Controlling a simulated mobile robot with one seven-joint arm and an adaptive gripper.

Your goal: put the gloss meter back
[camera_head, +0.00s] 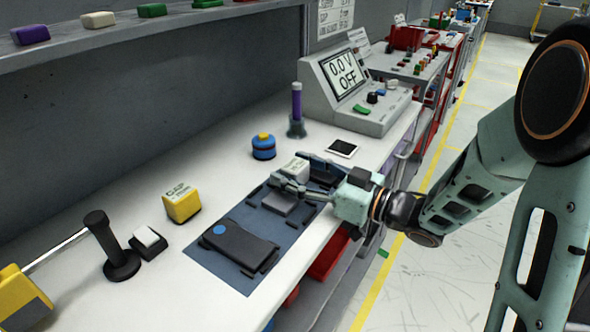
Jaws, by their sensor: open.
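My gripper (292,171) is open and low over the dark blue mat (213,278), reaching in from the right. A small white box with faint print (297,166) shows between its fingers; whether they touch it I cannot tell. A grey block (280,203) lies on the mat just in front of the gripper. A dark module with a blue disc (240,247) lies on the near part of the mat. A black piece (325,174) is partly hidden behind the gripper. No readable label shows which thing is the gloss meter.
A yellow gap gauge box (183,206), a black-handled stand (110,248) and a white-topped block (149,241) stand to the left.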

